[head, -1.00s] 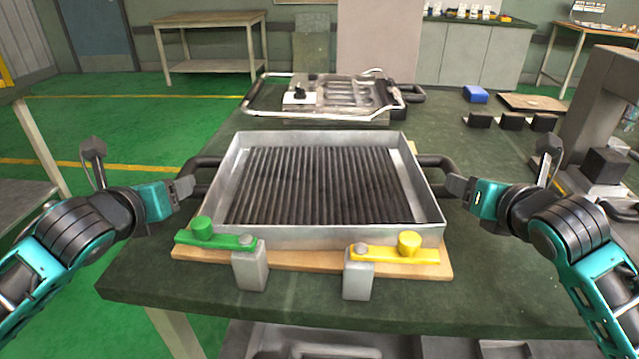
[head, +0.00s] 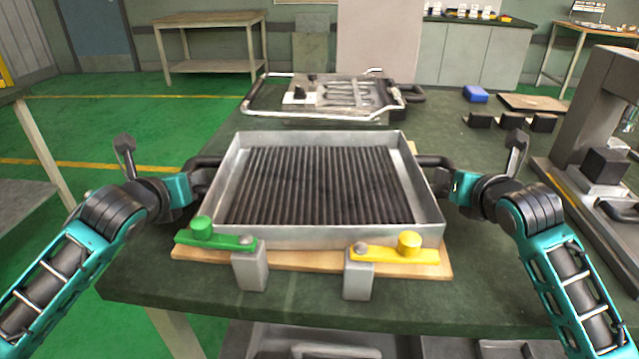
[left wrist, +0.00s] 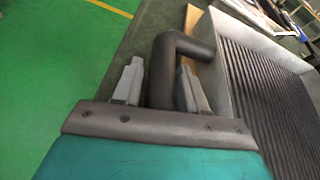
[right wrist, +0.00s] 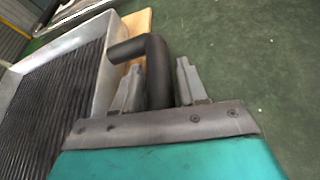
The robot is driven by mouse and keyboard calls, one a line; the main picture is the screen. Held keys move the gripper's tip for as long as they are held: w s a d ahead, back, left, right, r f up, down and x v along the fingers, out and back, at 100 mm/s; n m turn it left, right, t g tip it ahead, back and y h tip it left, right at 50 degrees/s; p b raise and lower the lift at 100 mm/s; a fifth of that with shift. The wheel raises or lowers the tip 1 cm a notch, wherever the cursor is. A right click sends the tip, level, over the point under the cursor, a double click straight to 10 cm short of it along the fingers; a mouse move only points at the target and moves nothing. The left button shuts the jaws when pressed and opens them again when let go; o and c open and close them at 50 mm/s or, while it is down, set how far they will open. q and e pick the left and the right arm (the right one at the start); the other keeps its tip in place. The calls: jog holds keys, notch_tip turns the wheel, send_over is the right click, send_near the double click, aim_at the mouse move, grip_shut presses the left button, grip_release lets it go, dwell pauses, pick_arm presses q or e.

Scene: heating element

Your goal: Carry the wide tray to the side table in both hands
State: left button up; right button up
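The wide tray (head: 330,236) is a metal pan with a dark ribbed inside. It sits level on a wooden board (head: 300,262) on the green-topped workbench, a black handle at each side. My left gripper (head: 198,183) is at the left handle (left wrist: 185,45); in the left wrist view its fingers stand open on both sides of the bar. My right gripper (head: 447,184) is at the right handle (right wrist: 155,55), its fingers also open around the bar. A wooden table (head: 210,20) stands at the back left; another table edge shows at far left (head: 12,95).
A green toggle (head: 215,238) and a yellow toggle (head: 395,252) on grey posts are at the tray's front edge. A metal-framed fixture (head: 330,97) lies behind the tray. A grey press (head: 600,130) stands at right. Green floor is clear at left.

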pick_arm(q)
grip_shut()
pick_arm(e)
grip_shut()
dwell(0.7)
pick_arm(q)
jog(key=shift+r, duration=0.45)
pick_arm(e)
jog(key=shift+r, duration=0.4)
pick_arm(q)
jog(key=shift+w, duration=0.1)
pick_arm(e)
jog(key=shift+w, duration=0.1)
